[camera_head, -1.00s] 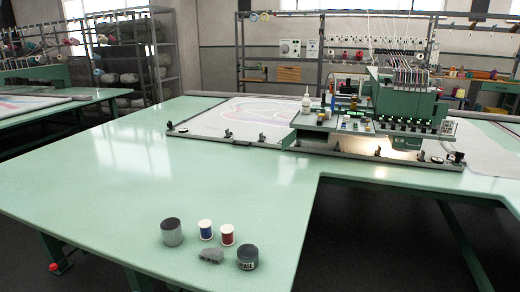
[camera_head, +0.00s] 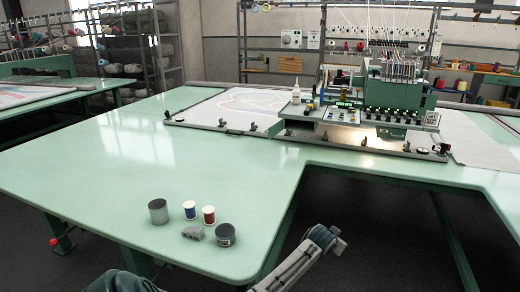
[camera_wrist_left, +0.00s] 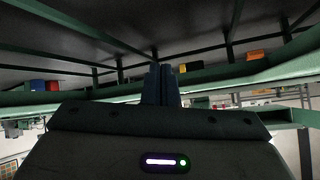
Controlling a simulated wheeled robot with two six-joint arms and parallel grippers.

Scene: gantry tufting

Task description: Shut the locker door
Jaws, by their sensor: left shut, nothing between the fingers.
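No locker or locker door can be made out in either view. My left gripper (camera_wrist_left: 161,84) shows in the left wrist view, with its two dark fingers together and nothing between them. Dark surfaces and green beams (camera_wrist_left: 70,40) lie beyond it; it touches nothing that I can see. In the head view, one of my arm links stands at the bottom centre beside the table's front edge, and a dark part of me shows at bottom left. No fingers are visible there. My right gripper is out of view.
A large green table (camera_head: 130,165) fills the middle. Two cans, a blue spool (camera_head: 189,210), a red spool (camera_head: 209,215) and a grey block (camera_head: 193,232) stand near its front corner. A tufting machine (camera_head: 395,100) is at right. Dark floor (camera_head: 350,220) shows below the table's recess.

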